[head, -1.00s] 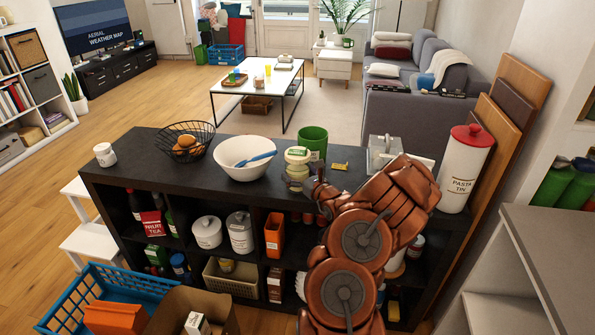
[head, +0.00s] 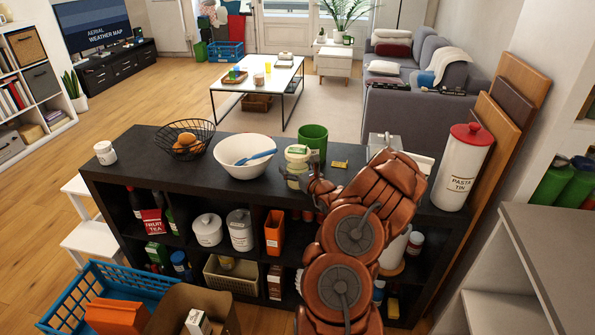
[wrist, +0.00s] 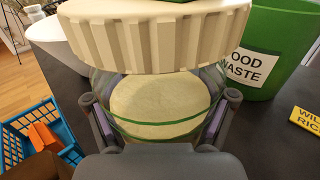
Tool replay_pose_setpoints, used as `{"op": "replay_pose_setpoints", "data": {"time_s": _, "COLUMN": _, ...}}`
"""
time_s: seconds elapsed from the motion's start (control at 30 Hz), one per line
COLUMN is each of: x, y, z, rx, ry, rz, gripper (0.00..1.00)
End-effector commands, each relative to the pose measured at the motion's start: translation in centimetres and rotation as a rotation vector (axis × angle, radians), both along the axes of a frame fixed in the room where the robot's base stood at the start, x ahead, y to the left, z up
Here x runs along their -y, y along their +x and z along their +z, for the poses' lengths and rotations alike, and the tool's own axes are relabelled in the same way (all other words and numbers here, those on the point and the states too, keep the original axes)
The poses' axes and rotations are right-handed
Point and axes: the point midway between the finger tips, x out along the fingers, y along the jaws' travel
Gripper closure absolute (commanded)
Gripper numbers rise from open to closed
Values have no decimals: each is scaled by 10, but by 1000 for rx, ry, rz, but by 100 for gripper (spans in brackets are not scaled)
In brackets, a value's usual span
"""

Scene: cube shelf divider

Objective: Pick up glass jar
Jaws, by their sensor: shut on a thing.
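The glass jar (head: 298,166) has a cream ridged lid and stands upright at the top of the black shelf, between the white bowl and the green bin. In the wrist view the jar (wrist: 160,108) fills the middle, with pale contents and a green band. My gripper (wrist: 160,110) is shut on the jar, one finger on each side of its glass body below the lid. In the head view my gripper (head: 312,184) is at the jar's near right side, partly hidden by my arm. I cannot tell whether the jar's base touches the shelf top.
A white bowl (head: 231,160) with a blue spoon is left of the jar. A green food waste bin (head: 313,139) stands close behind it. A small yellow label (head: 340,164) lies to the right. A white pasta tin (head: 462,170) stands on the right end of the black shelf (head: 125,160).

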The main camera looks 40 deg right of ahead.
Motion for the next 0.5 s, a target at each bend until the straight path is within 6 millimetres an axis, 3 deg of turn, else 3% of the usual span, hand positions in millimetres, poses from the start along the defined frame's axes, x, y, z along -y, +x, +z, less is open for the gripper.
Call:
{"op": "replay_pose_setpoints", "data": {"time_s": 0.17, "x": 0, "y": 0, "z": 0, "rx": 0, "ry": 0, "rz": 0, "gripper": 68}}
{"op": "replay_pose_setpoints", "data": {"time_s": 0.5, "x": 0, "y": 0, "z": 3, "rx": 1, "ry": 0, "rz": 0, "gripper": 68}}
